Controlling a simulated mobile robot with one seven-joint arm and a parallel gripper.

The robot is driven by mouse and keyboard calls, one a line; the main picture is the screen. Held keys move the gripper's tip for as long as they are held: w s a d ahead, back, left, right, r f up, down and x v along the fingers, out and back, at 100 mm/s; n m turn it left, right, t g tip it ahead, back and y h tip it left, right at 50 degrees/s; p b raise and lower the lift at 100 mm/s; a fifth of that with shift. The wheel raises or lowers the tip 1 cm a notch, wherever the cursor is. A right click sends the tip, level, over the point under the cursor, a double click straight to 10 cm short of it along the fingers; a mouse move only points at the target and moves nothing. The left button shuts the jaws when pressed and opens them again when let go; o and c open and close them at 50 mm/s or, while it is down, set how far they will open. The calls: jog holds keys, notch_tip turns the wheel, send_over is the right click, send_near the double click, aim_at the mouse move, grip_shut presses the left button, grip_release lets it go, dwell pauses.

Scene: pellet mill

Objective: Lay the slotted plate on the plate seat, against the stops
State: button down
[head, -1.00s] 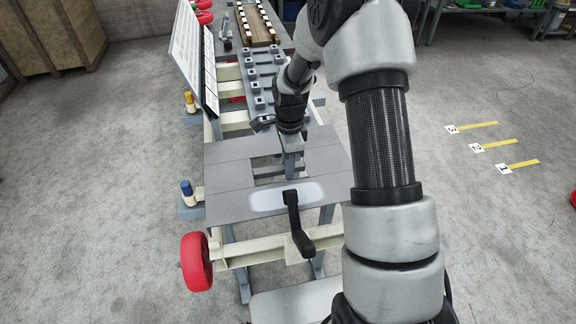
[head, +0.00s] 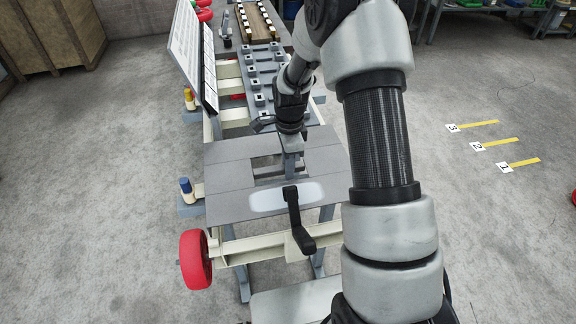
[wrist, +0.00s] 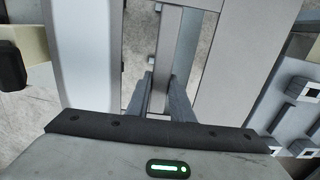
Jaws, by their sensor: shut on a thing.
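A flat grey plate (head: 228,178) with a rectangular opening and a pale patch lies level across the near part of the cream frame in the head view. My gripper (wrist: 160,92) points down at the opening, with its fingers closed about a narrow grey bar (wrist: 166,45) between two slots in the wrist view. This bar appears to be part of the slotted plate.
A blue-grey rail with several square blocks (head: 262,84) runs away behind the plate. A black lever (head: 294,220) stands at the plate's near edge. A white board (head: 190,50) leans at left. A red wheel (head: 194,260) is at front left.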

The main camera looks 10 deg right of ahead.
jog(key=shift+w+r, duration=0.1)
jog(key=shift+w, duration=0.05)
jog(key=shift+f+b, duration=0.55)
jog(key=shift+f, duration=0.15)
dwell(0.4)
jog(key=c, duration=1.6)
grip_release()
jog(key=shift+o, duration=0.8)
jog(key=shift+s+f, duration=0.25)
jog(key=shift+s, duration=0.05)
jog(key=o, duration=0.9)
jog(key=shift+c, duration=0.2)
jog(key=shift+w+r, duration=0.1)
jog(key=shift+r, duration=0.1)
